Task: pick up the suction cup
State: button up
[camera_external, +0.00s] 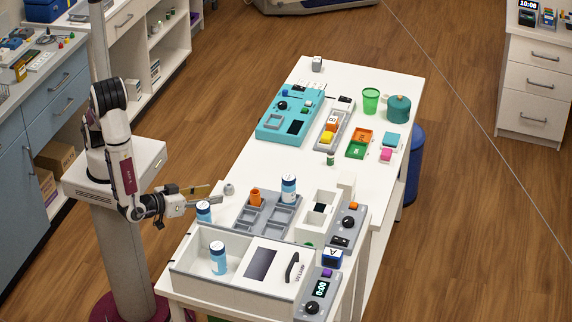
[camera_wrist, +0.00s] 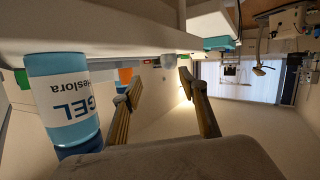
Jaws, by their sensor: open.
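A small pale grey knob-like piece (camera_external: 229,188), which looks like the suction cup, stands on the white table just beyond my fingertips. It seems to show as a whitish lump (camera_wrist: 168,61) between the fingertips in the wrist view. My gripper (camera_external: 214,192) is open and empty, held level at the table's left edge, with its fingers pointing right toward the piece. The fingers also show in the wrist view (camera_wrist: 159,76), spread apart. I see no contact with the piece. Its fine shape is too small to tell.
A blue-and-white gel bottle (camera_external: 204,211) stands close beside my gripper and looms large in the wrist view (camera_wrist: 63,100). A grey rack (camera_external: 268,217) holds an orange piece (camera_external: 256,197) and another bottle (camera_external: 289,188). A white bin (camera_external: 193,262) is in front. Clear table lies behind the grey piece.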

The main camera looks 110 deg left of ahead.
aim_at(229, 189)
jog(key=shift+s+a+f+m+y, duration=0.1)
jog(key=shift+s+f+m+y, duration=0.5)
jog(key=shift+s+f+y, duration=0.25)
jog(key=shift+r, duration=0.1)
jog(key=shift+a, duration=0.15)
jog(key=shift+x, duration=1.15)
jog(key=shift+w, duration=0.15)
jog(key=shift+r+x, duration=0.2)
jog(key=shift+x, duration=1.05)
jog(key=shift+r+x, duration=0.2)
jog(key=shift+x, duration=1.05)
jog(key=shift+w+f, duration=0.1)
jog(key=c, duration=0.9)
